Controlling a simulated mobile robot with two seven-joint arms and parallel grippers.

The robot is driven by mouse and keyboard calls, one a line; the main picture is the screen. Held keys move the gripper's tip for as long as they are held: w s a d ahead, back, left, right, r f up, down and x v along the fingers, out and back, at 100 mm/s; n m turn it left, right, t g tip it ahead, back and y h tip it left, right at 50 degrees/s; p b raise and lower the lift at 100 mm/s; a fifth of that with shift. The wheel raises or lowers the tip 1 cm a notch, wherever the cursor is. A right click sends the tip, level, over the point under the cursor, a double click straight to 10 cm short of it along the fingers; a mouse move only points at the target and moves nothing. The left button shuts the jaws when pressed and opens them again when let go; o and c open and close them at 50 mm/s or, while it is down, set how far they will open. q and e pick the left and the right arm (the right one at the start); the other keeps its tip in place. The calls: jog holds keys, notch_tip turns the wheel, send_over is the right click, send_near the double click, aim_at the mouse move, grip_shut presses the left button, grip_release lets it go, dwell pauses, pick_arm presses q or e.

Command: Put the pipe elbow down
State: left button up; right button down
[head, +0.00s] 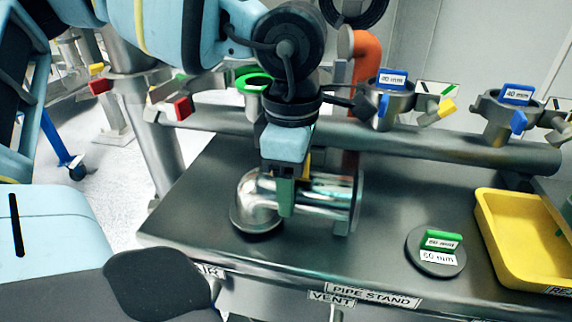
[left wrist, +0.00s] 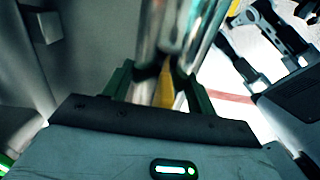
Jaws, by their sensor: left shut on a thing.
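The shiny metal pipe elbow (head: 325,197) is at the middle of the dark bench (head: 385,262). Its bent end faces down at the left and its straight, flanged end points right. My left gripper (head: 287,196) comes from above and is shut on its tube, with a green finger across the near side. The elbow's lower end is at or just above the bench top; I cannot tell if it touches. In the left wrist view the elbow (left wrist: 178,32) shows as a bright tube between the green fingers (left wrist: 158,88). My right gripper is not in view.
A dark disc with a green handle marked 60 mm (head: 436,254) lies right of the elbow. A yellow tray (head: 497,262) stands at the bench's right. Behind runs a grey horizontal pipe (head: 440,152) with blue-clamped fittings (head: 392,100) and an orange pipe (head: 364,60). Bench between elbow and disc is clear.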

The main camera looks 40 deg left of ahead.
pick_arm(q)
jog(key=shift+s+a+f, duration=0.1)
jog(key=shift+s+f, duration=0.2)
jog(key=shift+s, duration=0.1)
jog(key=shift+w, duration=0.2)
jog(key=shift+f+b, duration=0.2)
jog(key=shift+b, duration=0.1)
jog(key=o, duration=1.5)
jog(key=shift+c, duration=0.2)
jog(key=shift+s, duration=0.1)
jog(key=shift+r, duration=0.1)
notch_tip(320, 180, up, 12)
jog(key=p, duration=0.1)
jog(key=shift+p, duration=0.4)
jog(key=shift+r, duration=0.1)
